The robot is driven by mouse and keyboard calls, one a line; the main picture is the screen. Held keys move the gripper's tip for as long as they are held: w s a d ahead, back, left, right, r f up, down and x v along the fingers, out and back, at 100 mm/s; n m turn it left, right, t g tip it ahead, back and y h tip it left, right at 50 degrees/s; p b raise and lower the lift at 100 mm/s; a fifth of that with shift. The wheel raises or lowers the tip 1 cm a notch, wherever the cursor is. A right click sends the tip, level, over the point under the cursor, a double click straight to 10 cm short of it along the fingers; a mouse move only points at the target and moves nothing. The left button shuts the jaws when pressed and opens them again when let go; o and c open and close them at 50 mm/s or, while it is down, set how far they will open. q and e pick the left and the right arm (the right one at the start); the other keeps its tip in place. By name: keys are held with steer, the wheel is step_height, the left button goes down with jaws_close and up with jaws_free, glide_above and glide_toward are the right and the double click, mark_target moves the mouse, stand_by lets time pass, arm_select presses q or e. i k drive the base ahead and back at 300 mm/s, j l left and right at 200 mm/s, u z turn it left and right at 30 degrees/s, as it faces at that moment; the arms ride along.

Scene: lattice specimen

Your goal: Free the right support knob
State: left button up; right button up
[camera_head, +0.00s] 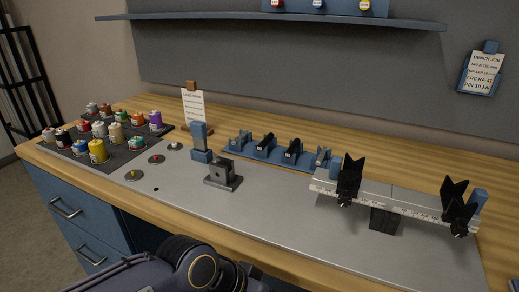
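A pale beam with ruler marks (395,200) stands on a dark block (384,219) at the right of the bench. Two black V-shaped supports sit on it. The right support (456,204) is near the beam's right end, with a small dark knob (459,230) low on its front. The left support (350,178) is near the other end, with a similar knob (345,203). Nothing touches either knob. Whether the knobs are tight or loose cannot be seen. Neither gripper shows; only dark links of my arm show at the bottom.
A grey metal plate (290,222) covers the bench front and is clear before the beam. A dark fixture (223,175) and blue post (200,140) stand mid-bench. A blue rack (265,154) lies behind. Several coloured cans stand on a dark mat (71,154) at left.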

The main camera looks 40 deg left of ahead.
mark_target(458, 228)
steer(key=k+j+u, duration=0.15)
steer(key=j, duration=0.2)
steer(key=k+j+u, duration=0.1)
steer(key=j, duration=0.3)
steer(key=k+j+u, duration=0.15)
steer(key=j, duration=0.25)
steer(key=j+u, duration=0.1)
steer(key=j, duration=0.3)
